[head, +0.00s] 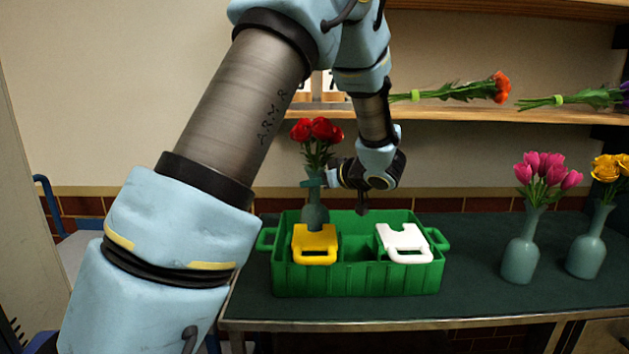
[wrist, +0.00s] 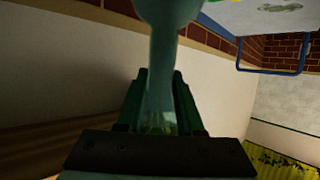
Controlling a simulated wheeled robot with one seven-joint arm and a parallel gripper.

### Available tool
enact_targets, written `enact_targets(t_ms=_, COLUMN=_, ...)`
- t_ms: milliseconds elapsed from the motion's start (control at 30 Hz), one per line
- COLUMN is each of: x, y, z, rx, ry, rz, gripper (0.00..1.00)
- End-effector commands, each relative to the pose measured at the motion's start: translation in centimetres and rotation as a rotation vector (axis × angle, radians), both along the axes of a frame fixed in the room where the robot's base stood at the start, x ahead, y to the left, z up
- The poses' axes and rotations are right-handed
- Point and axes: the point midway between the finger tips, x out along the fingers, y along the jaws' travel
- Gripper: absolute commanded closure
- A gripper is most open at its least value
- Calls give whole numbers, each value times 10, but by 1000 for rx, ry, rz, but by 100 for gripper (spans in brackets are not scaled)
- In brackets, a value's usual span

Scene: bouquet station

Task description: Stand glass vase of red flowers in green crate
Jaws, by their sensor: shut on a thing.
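The glass vase of red flowers (head: 316,213) is upright at the left part of the green crate (head: 357,284) in the head view. My gripper (head: 314,183) is shut on its neck from the right, just under the red blooms. In the wrist view the vase's neck (wrist: 162,75) runs between my two dark fingers (wrist: 160,110), with the wider body at the top.
A vase of pink flowers (head: 521,252) and a vase of yellow flowers (head: 588,247) stand to the right on the dark counter (head: 470,285). Flower bunches lie on the shelf (head: 450,114) above.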

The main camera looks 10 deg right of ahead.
Motion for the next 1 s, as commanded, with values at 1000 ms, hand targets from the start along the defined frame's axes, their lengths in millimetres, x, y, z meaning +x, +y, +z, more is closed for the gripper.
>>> enact_targets(t_ms=1000, x=1, y=0, z=-39, rx=-1, ry=-3, rz=1, gripper=100)
